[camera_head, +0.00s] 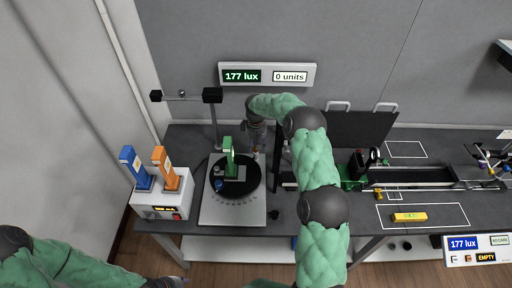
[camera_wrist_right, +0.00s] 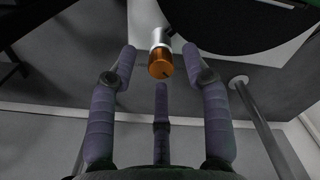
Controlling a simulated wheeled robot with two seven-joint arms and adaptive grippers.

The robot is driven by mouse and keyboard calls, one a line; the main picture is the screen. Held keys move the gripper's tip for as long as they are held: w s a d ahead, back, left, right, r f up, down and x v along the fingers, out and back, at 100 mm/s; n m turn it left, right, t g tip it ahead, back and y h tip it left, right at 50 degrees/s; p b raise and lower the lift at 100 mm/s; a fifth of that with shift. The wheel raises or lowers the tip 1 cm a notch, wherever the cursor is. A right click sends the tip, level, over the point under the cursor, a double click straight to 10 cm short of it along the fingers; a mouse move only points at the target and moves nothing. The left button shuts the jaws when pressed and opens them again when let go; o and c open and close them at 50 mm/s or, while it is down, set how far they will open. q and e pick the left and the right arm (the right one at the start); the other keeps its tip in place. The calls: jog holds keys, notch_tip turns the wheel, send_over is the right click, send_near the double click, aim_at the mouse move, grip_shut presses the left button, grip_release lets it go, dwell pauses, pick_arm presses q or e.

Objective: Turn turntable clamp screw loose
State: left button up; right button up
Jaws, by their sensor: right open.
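The turntable (camera_head: 249,178) is a black disc with tick marks on a grey base plate (camera_head: 232,216), bearing a green upright holder (camera_head: 229,156). In the right wrist view, a copper-coloured knob (camera_wrist_right: 160,66) on a silver neck sits ahead of my right gripper (camera_wrist_right: 160,84), roughly centred between its spread fingers; this looks like the clamp screw. The fingers show gaps around it and no clear contact. In the head view my right gripper (camera_head: 257,150) points down at the turntable's back right edge. My left gripper (camera_head: 165,283) is at the bottom edge, mostly cut off.
A white box (camera_head: 164,208) with blue (camera_head: 133,168) and orange (camera_head: 166,167) handles stands left of the base plate. A post (camera_head: 214,120) with a crossbar rises behind the turntable. A black rail (camera_head: 415,178) and a yellow block (camera_head: 409,217) lie to the right. The wall display (camera_head: 267,75) reads 177 lux.

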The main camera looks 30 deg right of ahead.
notch_tip(320, 180, up, 11)
dwell(0.4)
dwell(1.6)
